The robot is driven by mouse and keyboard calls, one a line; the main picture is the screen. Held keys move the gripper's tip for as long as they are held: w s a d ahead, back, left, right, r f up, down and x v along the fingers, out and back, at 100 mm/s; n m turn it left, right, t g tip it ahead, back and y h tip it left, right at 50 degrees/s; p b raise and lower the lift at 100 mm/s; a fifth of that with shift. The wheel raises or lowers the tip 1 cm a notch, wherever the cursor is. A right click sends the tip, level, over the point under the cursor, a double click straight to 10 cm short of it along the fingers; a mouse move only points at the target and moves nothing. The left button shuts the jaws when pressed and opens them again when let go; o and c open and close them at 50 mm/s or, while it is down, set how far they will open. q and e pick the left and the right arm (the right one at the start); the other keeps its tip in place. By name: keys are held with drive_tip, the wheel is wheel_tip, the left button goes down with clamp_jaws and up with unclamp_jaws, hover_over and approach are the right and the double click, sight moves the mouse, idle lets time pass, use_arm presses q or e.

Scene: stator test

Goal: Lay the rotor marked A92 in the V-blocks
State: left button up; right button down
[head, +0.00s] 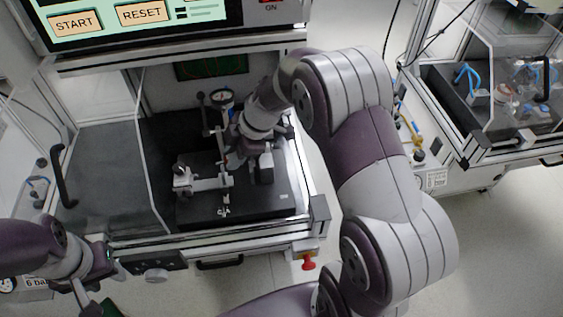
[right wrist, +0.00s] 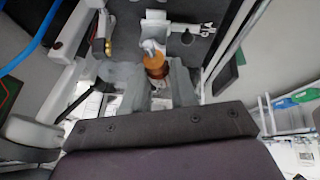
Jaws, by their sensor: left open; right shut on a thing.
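My right gripper (right wrist: 163,88) is shut on a rotor (right wrist: 155,66) with an orange-copper body and a silver shaft end. No A92 mark is readable. In the head view the right gripper (head: 232,158) is low over the black fixture plate (head: 245,207), and it hides the rotor. A pale metal block (head: 185,179) and another upright block (head: 265,167) stand on the plate; I cannot tell surely which are the V-blocks. In the right wrist view a pale bracket (right wrist: 156,26) lies just beyond the shaft end; contact is unclear. My left gripper (head: 92,298) is open at the lower left, away from the fixture.
A dial gauge (head: 221,97) on a post stands close behind the right gripper. A clear guard with a black handle (head: 60,175) is at the left. A screen with START and RESET (head: 110,20) hangs above. A red knob (head: 308,262) sits on the front edge.

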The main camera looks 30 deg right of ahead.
drive_tip(key=shift+w+d+r+m+t, duration=0.25)
drive_tip(key=shift+w+r+m+t, duration=0.25)
drive_tip(key=shift+w+r+m, duration=0.15)
drive_tip(key=shift+w+t+y, duration=0.2)
drive_tip(key=shift+t+y, duration=0.2)
drive_tip(key=shift+y, duration=0.1)
drive_tip(key=shift+f, duration=0.15)
drive_tip(key=shift+f+b, duration=1.15)
drive_tip(key=shift+f, duration=1.55)
drive_tip(key=shift+f+b, duration=0.3)
drive_tip(key=shift+b, duration=0.1)
drive_tip(key=shift+r, duration=0.2)
drive_tip(key=shift+f+b, duration=0.1)
drive_tip(key=shift+b, duration=0.3)
